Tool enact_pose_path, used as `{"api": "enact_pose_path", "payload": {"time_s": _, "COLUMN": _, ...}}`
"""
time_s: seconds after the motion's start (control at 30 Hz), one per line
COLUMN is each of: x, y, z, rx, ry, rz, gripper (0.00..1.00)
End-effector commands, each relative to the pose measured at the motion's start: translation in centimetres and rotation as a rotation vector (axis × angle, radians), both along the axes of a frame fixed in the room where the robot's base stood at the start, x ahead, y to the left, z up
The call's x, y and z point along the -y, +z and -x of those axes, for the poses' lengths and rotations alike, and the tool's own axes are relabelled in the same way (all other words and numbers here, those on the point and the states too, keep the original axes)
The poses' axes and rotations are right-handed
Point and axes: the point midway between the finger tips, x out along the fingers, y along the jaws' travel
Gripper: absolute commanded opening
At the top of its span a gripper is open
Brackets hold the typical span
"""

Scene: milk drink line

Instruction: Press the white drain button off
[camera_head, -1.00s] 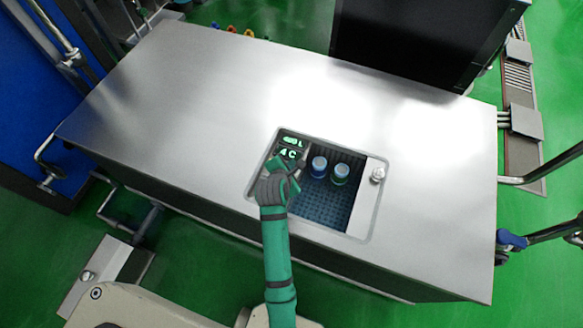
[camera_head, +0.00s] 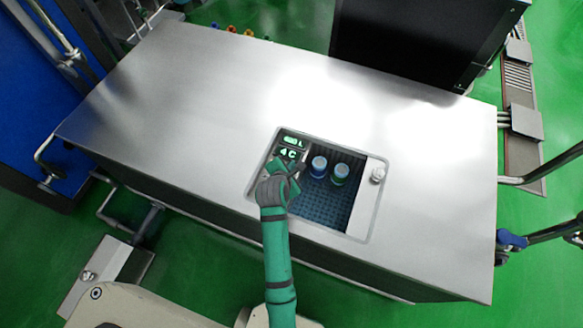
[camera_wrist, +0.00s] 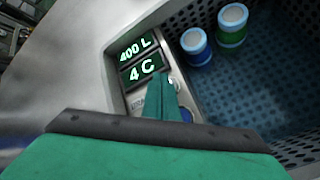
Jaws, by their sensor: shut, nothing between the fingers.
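The control panel of the basin shows in the head view, with a green-lit display (camera_head: 291,148) at its top. In the wrist view the display (camera_wrist: 140,60) reads 400 L and 4 C. A small white button (camera_wrist: 173,83) is partly visible just right of my fingertips. My gripper (camera_wrist: 160,78) is shut and empty, its tips over the panel just below the display. I cannot tell whether the tips touch the button. A blue button (camera_wrist: 186,115) shows lower on the panel, partly behind the fingers.
Two bottles, one blue (camera_head: 319,167) and one green-and-blue (camera_head: 341,172), stand in the perforated basin (camera_head: 330,205) right of the panel. A metal knob (camera_head: 378,174) is on the basin's right rim. The steel top (camera_head: 200,100) is clear to the left.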

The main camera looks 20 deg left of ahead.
Motion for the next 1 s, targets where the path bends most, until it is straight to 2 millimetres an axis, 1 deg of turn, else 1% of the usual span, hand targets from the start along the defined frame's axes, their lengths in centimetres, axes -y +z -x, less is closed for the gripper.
{"api": "enact_pose_path", "payload": {"time_s": 0.77, "x": 0.01, "y": -0.81, "z": 0.01, "rx": 0.000, "ry": 0.000, "rz": 0.000, "gripper": 0.00}}
{"api": "enact_pose_path", "payload": {"time_s": 1.0, "x": 0.00, "y": -0.68, "z": 0.01, "rx": 0.000, "ry": 0.000, "rz": 0.000, "gripper": 0.00}}
